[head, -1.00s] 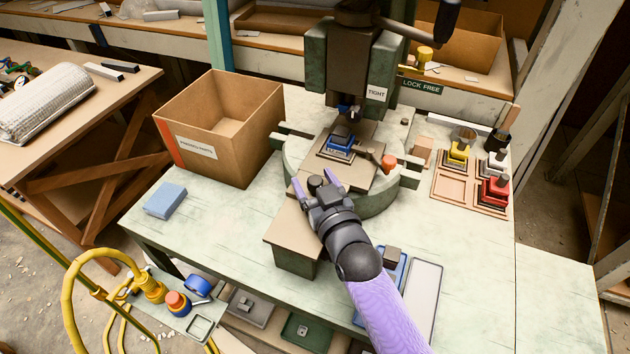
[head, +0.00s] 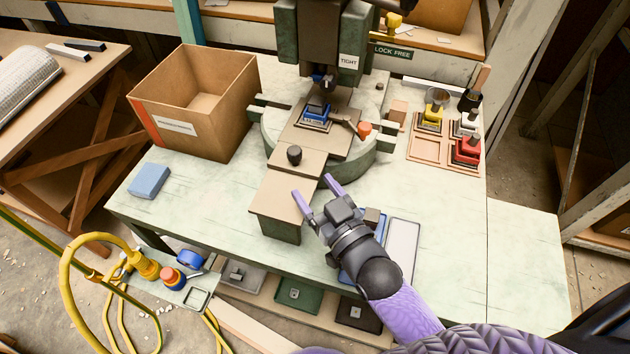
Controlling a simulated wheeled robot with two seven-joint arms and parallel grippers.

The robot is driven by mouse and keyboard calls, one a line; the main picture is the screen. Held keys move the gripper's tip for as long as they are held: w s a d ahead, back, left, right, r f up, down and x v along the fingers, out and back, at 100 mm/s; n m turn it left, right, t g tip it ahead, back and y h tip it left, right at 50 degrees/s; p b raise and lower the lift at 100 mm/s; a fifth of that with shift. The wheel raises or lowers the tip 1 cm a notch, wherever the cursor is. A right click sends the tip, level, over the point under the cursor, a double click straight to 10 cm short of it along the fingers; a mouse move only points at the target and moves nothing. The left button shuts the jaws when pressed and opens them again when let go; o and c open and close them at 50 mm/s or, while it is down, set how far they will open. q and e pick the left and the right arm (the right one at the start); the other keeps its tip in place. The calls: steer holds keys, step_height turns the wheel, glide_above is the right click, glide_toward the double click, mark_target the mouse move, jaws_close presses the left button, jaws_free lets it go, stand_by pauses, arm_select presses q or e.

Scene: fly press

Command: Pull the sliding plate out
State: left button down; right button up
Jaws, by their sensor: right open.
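The fly press (head: 330,55) stands on the bench. Its tan sliding plate (head: 302,161) reaches toward me from under the ram and carries a dark round knob (head: 294,154) near its front end. A blue die (head: 317,115) sits farther back, below the ram. A tan-topped block (head: 285,202) lies in front of and below the plate's front end. My right gripper (head: 315,188) is open and empty, in front of and to the right of the knob, apart from it, with its fingers pointing up and left over the block's right side. My left gripper is not in view.
An open cardboard box (head: 192,125) and a blue block (head: 149,180) stand at left on the bench. An orange-ended lever (head: 364,128) is right of the die. A rack of stamps (head: 442,138) is at right. The front left bench top is clear.

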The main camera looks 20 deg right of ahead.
mark_target(300, 155)
steer(key=w+d+n+g+y+p, duration=0.2)
steer(key=d+n+g+y, duration=0.1)
steer(key=d+n+y, duration=0.15)
steer(key=shift+m+y, duration=0.35)
steer(key=x, duration=0.3)
steer(key=b+x, duration=0.1)
steer(key=x, duration=0.1)
steer(key=b+x, duration=0.1)
steer(key=x, duration=0.2)
steer(key=shift+a+r, duration=0.25)
steer(key=shift+a, duration=0.2)
steer(key=shift+w+a, duration=0.3)
steer(key=shift+w, duration=0.2)
jaws_close()
